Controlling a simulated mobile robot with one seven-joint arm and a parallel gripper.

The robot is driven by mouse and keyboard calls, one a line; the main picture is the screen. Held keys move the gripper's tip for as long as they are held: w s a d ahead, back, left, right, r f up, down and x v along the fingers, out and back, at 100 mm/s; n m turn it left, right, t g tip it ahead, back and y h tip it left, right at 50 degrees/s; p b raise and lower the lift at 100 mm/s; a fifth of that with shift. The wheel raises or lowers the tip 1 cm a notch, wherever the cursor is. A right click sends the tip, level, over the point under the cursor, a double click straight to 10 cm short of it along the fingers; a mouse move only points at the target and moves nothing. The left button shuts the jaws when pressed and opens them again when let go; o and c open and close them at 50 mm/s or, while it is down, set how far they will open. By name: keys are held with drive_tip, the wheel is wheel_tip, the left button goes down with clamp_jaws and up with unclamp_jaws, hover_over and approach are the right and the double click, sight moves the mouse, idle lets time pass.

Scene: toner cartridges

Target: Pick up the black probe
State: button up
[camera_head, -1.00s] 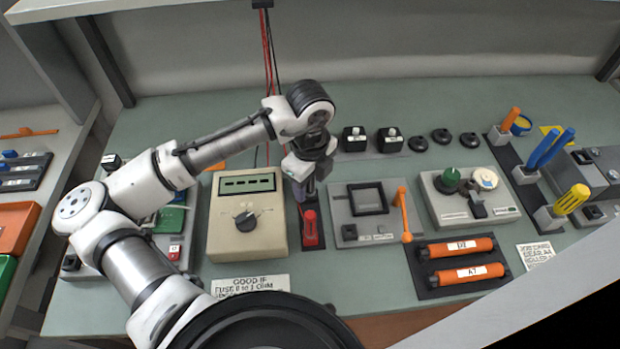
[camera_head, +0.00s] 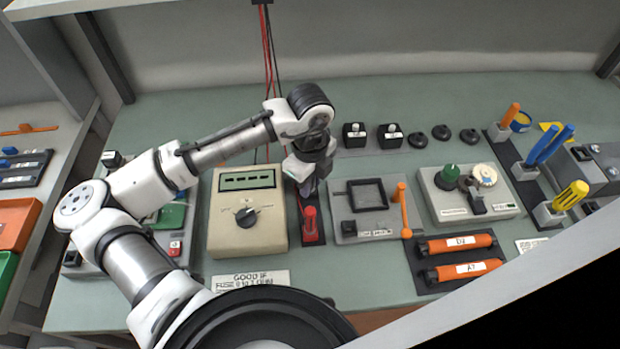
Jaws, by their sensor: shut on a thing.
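My gripper (camera_head: 308,190) points down beside the beige meter (camera_head: 225,220), at the back of a dark holder strip (camera_head: 318,238). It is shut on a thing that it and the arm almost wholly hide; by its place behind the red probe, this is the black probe. I cannot tell whether that probe is still in its holder or clear of it. The red probe (camera_head: 310,222) stands upright in its red holder just in front of my gripper.
A grey fixture with a square frame (camera_head: 367,195) and orange lever (camera_head: 403,205) is close on the right. Orange cylinders (camera_head: 460,244) lie in a dark tray. Black knobs and blocks (camera_head: 390,136) stand behind. Red and black cables (camera_head: 268,80) hang at the back.

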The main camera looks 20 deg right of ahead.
drive_tip(key=shift+r, duration=0.1)
wheel_tip(320, 180, up, 20)
drive_tip(key=b, duration=0.2)
drive_tip(key=shift+a+f, duration=0.1)
drive_tip(key=shift+f, duration=0.1)
idle(0.3)
